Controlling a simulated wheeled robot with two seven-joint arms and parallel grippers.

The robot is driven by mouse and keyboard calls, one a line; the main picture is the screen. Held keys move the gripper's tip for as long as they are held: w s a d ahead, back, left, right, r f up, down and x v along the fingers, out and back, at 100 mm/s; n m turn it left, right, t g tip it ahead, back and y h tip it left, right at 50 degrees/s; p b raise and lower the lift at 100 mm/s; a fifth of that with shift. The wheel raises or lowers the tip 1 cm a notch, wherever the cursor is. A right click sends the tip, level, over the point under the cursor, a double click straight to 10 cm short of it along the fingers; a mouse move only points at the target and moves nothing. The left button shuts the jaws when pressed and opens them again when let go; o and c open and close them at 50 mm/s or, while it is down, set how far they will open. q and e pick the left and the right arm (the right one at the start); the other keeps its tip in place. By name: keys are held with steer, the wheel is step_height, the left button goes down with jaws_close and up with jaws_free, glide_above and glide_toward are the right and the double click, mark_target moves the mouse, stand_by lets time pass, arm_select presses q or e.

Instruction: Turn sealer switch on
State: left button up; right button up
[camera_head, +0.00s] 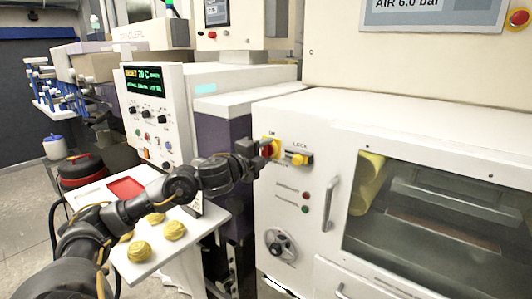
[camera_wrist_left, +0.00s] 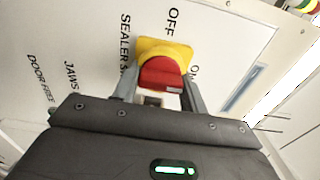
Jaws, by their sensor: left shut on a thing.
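The sealer switch is a red rotary knob on a yellow plate, on the white front panel of the machine (camera_head: 340,120). In the left wrist view the red knob (camera_wrist_left: 162,72) sits between my fingers, with OFF printed above the yellow plate (camera_wrist_left: 150,47) and a partly hidden ON label to its right. I cannot tell which label the knob points to. My left gripper (camera_head: 264,149) reaches the panel from the left and is shut on the knob; it fills the lower part of the left wrist view (camera_wrist_left: 158,90). My right gripper is not in view.
A yellow switch (camera_head: 300,159) sits close to the right of the knob. Below are indicator lights (camera_head: 306,202), a door handle (camera_head: 329,203) and a dial (camera_head: 280,245). A white table (camera_head: 135,275) with round yellow items (camera_head: 137,251) and a red tray (camera_head: 126,187) lies near my left arm.

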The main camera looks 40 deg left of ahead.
arm_select(q)
steer(key=o, duration=1)
steer(key=s+b, duration=0.1)
steer(key=s, duration=0.3)
steer(key=s+b, duration=0.1)
steer(key=shift+s+d+f+b, duration=0.1)
steer(key=shift+s+f+b, duration=0.2)
steer(key=shift+s, duration=0.1)
steer(key=b, duration=0.6)
glide_toward(264, 154)
steer(key=shift+r, duration=0.25)
